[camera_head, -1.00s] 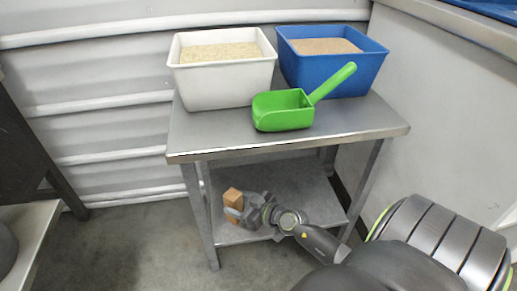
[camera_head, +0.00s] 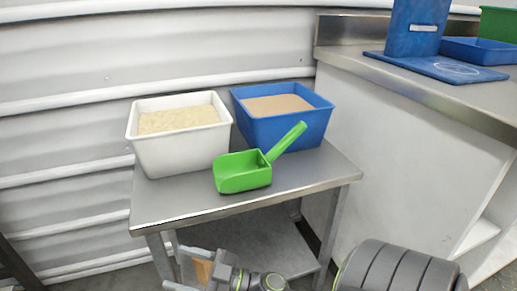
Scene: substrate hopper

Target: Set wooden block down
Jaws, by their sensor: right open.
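The wooden block (camera_head: 203,271) is a small brown piece at the bottom of the head view, low at the left end of the table's lower shelf (camera_head: 268,249). My right gripper (camera_head: 190,270) is open, its two grey fingers apart on either side of the block. The block's underside is hidden, so I cannot tell how it rests. Whether a finger touches it is too small to tell. My left gripper is out of view.
On the metal table (camera_head: 290,188) stand a white bin (camera_head: 182,152) and a blue bin (camera_head: 300,125), both with grainy fill. A green scoop (camera_head: 243,172) lies before them. A counter (camera_head: 420,85) with blue items stands at right.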

